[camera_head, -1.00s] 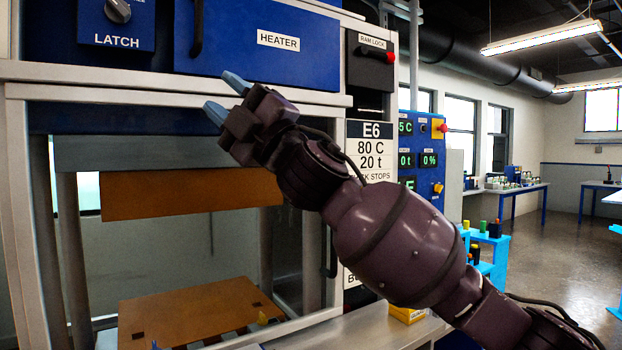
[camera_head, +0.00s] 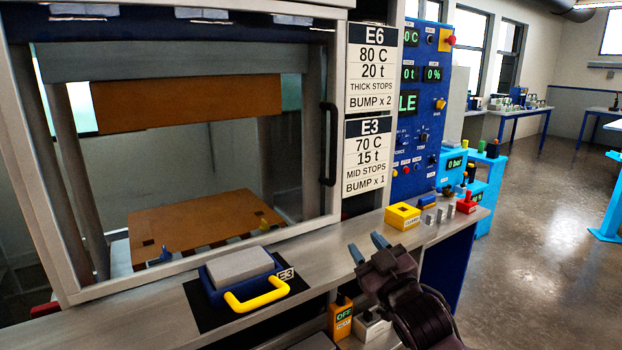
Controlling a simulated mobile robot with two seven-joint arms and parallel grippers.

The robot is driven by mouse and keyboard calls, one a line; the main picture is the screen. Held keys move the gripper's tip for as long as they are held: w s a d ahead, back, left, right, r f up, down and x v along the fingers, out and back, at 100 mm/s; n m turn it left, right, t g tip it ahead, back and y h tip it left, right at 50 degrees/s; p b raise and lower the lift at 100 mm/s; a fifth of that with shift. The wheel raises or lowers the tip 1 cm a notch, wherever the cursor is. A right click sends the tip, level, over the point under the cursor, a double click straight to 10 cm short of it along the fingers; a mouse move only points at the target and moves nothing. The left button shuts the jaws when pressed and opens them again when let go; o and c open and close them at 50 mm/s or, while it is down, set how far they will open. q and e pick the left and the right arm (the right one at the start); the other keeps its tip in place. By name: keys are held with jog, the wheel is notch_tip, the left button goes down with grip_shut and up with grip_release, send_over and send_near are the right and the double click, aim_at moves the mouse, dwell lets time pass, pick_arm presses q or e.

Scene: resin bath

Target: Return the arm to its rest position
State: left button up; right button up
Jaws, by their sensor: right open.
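My right gripper (camera_head: 368,248) shows at the bottom, right of centre, with its two blue fingertips apart and nothing between them. It is in front of the grey bench ledge (camera_head: 330,243), near its front edge. The dark arm (camera_head: 420,318) comes up from the bottom edge of the picture. My left gripper is out of the picture.
A blue block with a grey top and yellow handle (camera_head: 243,279) sits on a black mat left of the gripper. A yellow box (camera_head: 402,215) stands behind it. The press (camera_head: 185,100) fills the left; floor (camera_head: 540,250) is open at right.

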jog(key=s+d+f+m+g+h, duration=0.1)
jog(key=s+d+f+m+h, duration=0.35)
jog(key=f, duration=0.75)
jog(key=s+d+f+m+g+h, duration=0.1)
jog(key=s+d+f+g, duration=0.2)
jog(key=s+f, duration=0.9)
jog(key=s+d+f+m+g+h, duration=0.2)
jog(key=s+d+f, duration=0.7)
jog(key=s, duration=0.7)
notch_tip(320, 180, down, 3)
jog(key=shift+d+f+g, duration=0.2)
jog(key=shift+d+g, duration=0.05)
jog(key=shift+g, duration=0.65)
